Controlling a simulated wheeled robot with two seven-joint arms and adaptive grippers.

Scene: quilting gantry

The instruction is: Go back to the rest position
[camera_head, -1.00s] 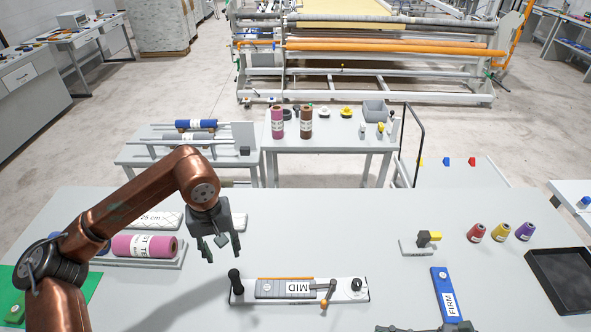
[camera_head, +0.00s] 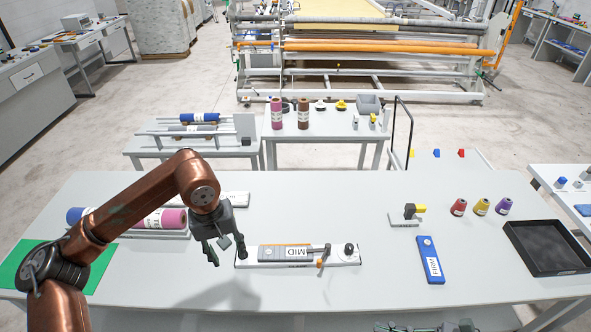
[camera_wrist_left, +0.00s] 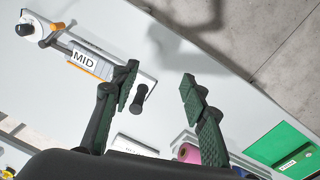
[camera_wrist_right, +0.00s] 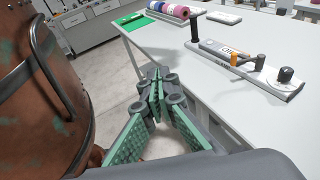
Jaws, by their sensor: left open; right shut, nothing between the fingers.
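My left gripper (camera_head: 224,254) hangs open and empty over the workbench (camera_head: 330,215), left of the fixture with the MID block (camera_head: 275,255). In the left wrist view my left gripper's fingers (camera_wrist_left: 160,85) are spread apart. The fixture's black knob handle (camera_wrist_left: 139,98) shows between them, with nothing gripped. My right gripper (camera_wrist_right: 157,88) is shut and empty in the right wrist view, beside the bench's front edge. In the head view only small dark parts of it (camera_head: 440,327) show at the bottom edge, in front of the bench.
The FIRM block (camera_head: 430,262), a small grey stand with a yellow part (camera_head: 405,218), several thread cones (camera_head: 481,206) and a black tray (camera_head: 550,247) are on the right. A green mat (camera_head: 38,265) and rolls (camera_head: 165,219) are left. The bench's middle is mostly clear.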

